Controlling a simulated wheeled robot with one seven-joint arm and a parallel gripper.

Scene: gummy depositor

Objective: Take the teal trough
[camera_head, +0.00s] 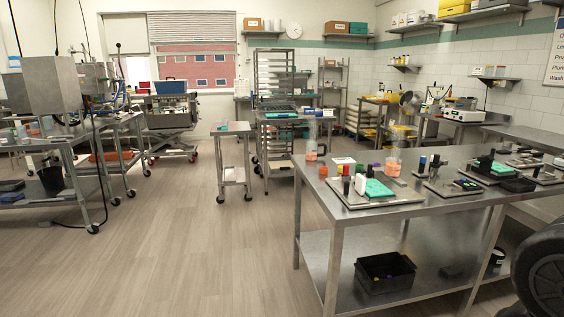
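Several teal things show, and I cannot tell for certain which is the trough. A flat teal piece (376,189) lies on a metal plate (354,201) on the near right steel bench (350,224). Another teal piece (499,169) lies on a plate farther right on that bench. A small teal thing (222,127) sits on the narrow wheeled cart (236,131) in the middle. A teal strip (283,115) shows on the rack table behind it. My gripper is not in view.
Machine tables (112,128) stand at left. The floor (190,235) between them is clear.

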